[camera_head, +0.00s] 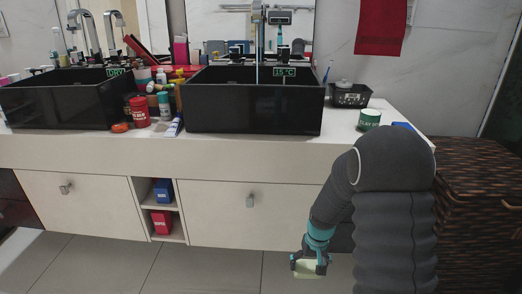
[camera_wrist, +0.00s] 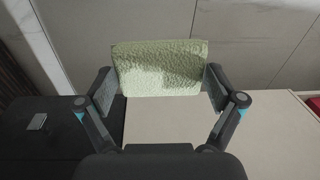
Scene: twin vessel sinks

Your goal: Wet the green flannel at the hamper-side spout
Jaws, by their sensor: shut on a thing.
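My gripper (camera_head: 311,261) hangs low in front of the counter, below the worktop, shut on the pale green flannel (camera_head: 306,269). In the wrist view the flannel (camera_wrist: 160,65) spans between the two fingers of my gripper (camera_wrist: 160,88), its textured face lit in part. The basin's inside is mostly hidden. My gripper is well below and right of this sink.
The left sink (camera_head: 70,108) shows "DRY". Bottles and tubes crowd the counter between the basins. A green tin (camera_head: 369,119) and a black basket (camera_head: 350,95) stand right of the hamper-side sink. A dark wicker hamper (camera_head: 480,215) stands at right. The floor before the cabinets is clear.

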